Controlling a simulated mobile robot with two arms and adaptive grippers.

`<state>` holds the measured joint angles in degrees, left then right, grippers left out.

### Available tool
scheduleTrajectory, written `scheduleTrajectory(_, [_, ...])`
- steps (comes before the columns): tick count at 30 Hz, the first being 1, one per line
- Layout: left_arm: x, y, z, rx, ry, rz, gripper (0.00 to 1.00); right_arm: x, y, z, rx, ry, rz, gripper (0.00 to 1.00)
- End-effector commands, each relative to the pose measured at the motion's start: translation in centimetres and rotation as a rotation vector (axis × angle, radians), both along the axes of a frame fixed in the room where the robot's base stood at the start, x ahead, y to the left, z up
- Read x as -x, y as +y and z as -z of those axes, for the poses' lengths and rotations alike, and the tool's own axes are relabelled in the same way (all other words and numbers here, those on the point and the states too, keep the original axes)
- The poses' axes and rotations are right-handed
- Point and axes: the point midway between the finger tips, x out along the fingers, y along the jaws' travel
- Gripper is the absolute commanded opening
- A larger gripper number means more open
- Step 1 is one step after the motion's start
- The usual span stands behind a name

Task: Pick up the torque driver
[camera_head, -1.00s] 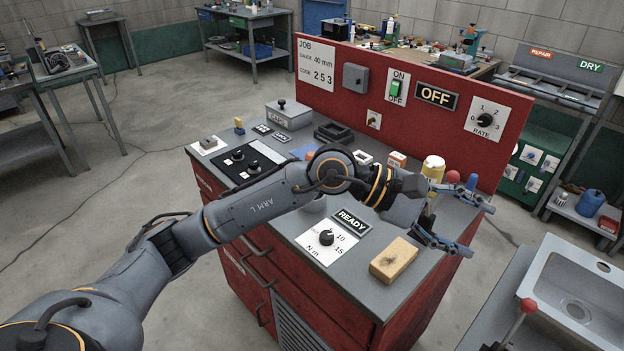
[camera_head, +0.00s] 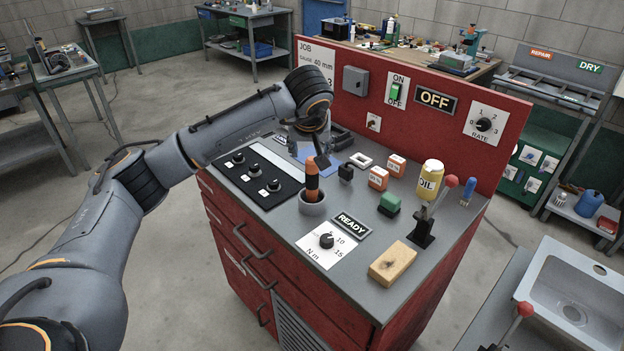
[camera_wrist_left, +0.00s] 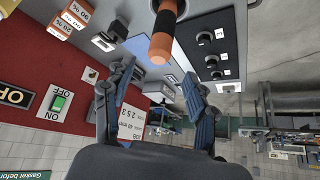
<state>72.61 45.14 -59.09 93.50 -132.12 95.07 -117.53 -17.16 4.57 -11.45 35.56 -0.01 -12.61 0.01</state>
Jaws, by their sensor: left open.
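The torque driver (camera_head: 313,182), with an orange and black handle, stands upright in a grey round holder (camera_head: 312,205) on the bench top. In the left wrist view its orange handle (camera_wrist_left: 163,38) shows at the top, just beyond the fingertips. My left gripper (camera_wrist_left: 157,72) is open and empty, its two blue-grey fingers spread, with the handle outside them. In the head view my left arm reaches over the back of the bench, and its wrist hides most of the gripper behind the driver. My right gripper is not in view.
Around the driver are a black knob panel (camera_head: 255,178), a READY sign (camera_head: 351,224), a green block (camera_head: 389,204), a red-knobbed lever (camera_head: 434,215), a yellow oil can (camera_head: 430,180) and a wooden block (camera_head: 393,263). A red upright panel (camera_head: 430,125) closes the back.

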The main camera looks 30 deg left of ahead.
Motion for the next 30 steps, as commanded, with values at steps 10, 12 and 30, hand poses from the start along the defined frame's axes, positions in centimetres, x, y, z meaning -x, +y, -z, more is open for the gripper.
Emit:
scheduleTrajectory(10, [-1.5, 0.6, 2.5, 0.001, 0.004, 0.001, 0.57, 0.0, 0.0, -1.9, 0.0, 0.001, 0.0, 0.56])
scheduleTrajectory(12, [-2.1, 0.9, 3.3, 0.002, 0.004, 0.0, 0.57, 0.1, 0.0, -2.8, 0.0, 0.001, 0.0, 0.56])
scheduleTrajectory(30, [-3.5, 1.5, 5.9, 0.002, -0.002, 0.002, 0.29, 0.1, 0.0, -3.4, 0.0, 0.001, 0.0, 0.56])
